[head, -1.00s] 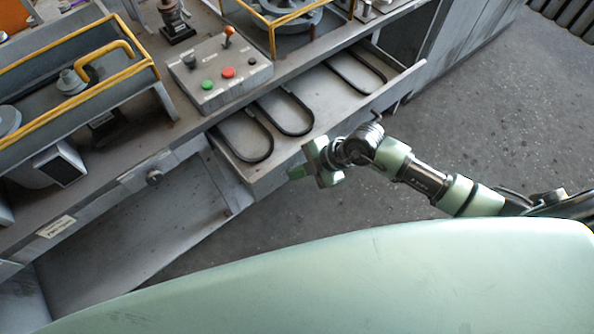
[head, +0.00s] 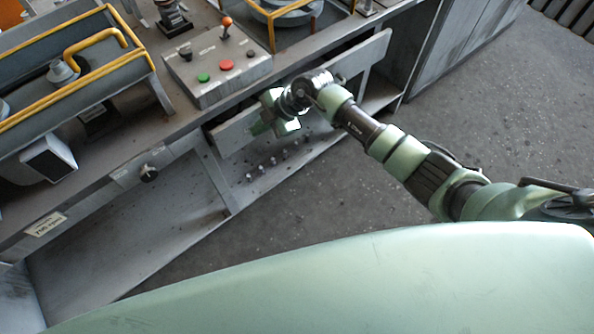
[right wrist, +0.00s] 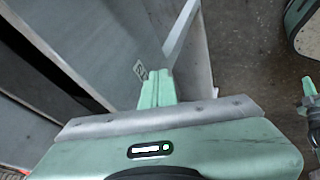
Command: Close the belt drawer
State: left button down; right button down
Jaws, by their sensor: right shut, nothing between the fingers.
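The belt drawer (head: 355,62) is a long grey front panel under the bench top in the head view. It sits close under the bench edge, with a narrow dark strip above it, and the belts inside are hidden. I cannot tell whether it is fully flush. My right gripper (head: 262,126) is at the left part of the drawer front, shut and empty. In the right wrist view its green fingers (right wrist: 158,88) are together against or very near a grey panel edge; contact is unclear.
The bench carries a control box (head: 215,68) with green and red buttons and an orange-topped lever. Yellow guard rails (head: 75,65) stand at the left. Several small parts lie on the lower shelf (head: 250,185). The concrete floor (head: 480,110) at the right is clear.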

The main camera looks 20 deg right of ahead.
aim_at(256, 116)
jog(key=w, duration=0.1)
jog(key=w+a+b, duration=0.1)
jog(key=w, duration=0.1)
jog(key=shift+a+f, duration=0.1)
jog(key=shift+w+r, duration=0.1)
jog(key=shift+r, duration=0.1)
jog(key=shift+w+r, duration=0.1)
